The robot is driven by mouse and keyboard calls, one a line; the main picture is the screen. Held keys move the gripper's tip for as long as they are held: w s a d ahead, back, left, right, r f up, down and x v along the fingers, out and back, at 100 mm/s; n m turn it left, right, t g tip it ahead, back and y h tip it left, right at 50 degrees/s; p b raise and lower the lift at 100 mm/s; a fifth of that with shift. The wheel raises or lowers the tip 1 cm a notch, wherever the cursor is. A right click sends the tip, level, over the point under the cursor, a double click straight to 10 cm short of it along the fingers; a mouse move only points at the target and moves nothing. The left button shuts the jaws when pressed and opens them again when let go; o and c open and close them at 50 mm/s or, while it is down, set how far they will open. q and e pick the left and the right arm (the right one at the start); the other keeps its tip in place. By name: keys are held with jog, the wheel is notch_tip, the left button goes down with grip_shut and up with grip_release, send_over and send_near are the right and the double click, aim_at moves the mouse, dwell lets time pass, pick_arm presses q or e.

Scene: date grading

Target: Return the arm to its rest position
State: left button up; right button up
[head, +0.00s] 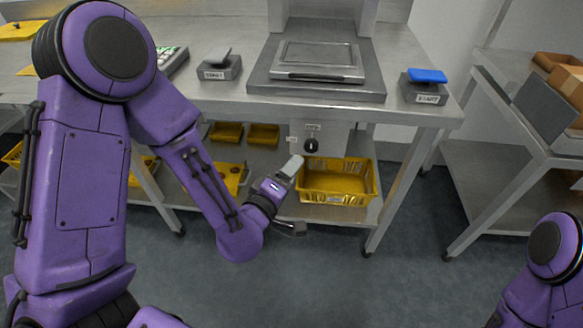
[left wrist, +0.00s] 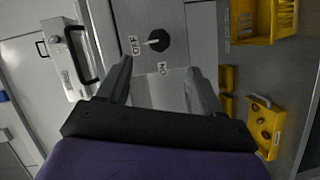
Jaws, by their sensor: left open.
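My left arm, purple, comes in from the left in the head view and reaches down in front of the steel table (head: 215,103). My left gripper (head: 296,198) is open, near the yellow basket (head: 338,198) on the lower shelf. In the left wrist view both fingers of the left gripper (left wrist: 162,85) are spread, with nothing held between them. Beyond them is a black switch (left wrist: 154,40) marked OFF and ON, which also shows under the tabletop in the head view (head: 311,146). Only a purple part of my right arm shows at bottom right; its gripper is out of view.
A steel press-like machine (head: 316,93) stands on the table between a grey-topped button box (head: 219,68) and a blue-topped one (head: 426,92). Small yellow trays (head: 263,134) sit below. A shelf with boxes (head: 552,98) stands right. Floor in front is clear.

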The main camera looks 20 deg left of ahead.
pick_arm(q)
jog(key=s+a+f+m+g+y+p, duration=0.3)
jog(key=s+a+f+m+g+p, duration=0.25)
jog(key=f, duration=0.55)
jog(key=s+a+f+g+y+p, duration=0.1)
jog(key=s+a+f+g+p, duration=0.1)
jog(key=s, duration=0.8)
jog(key=s+a+f+m+g+p, duration=0.1)
jog(key=s+a+f+g, duration=0.3)
jog(key=s, duration=0.6)
notch_tip(320, 180, down, 2)
jog(key=shift+s+a+f+g+y+p, duration=0.15)
jog(key=shift+g+y+p, duration=0.25)
jog(key=shift+g, duration=0.55)
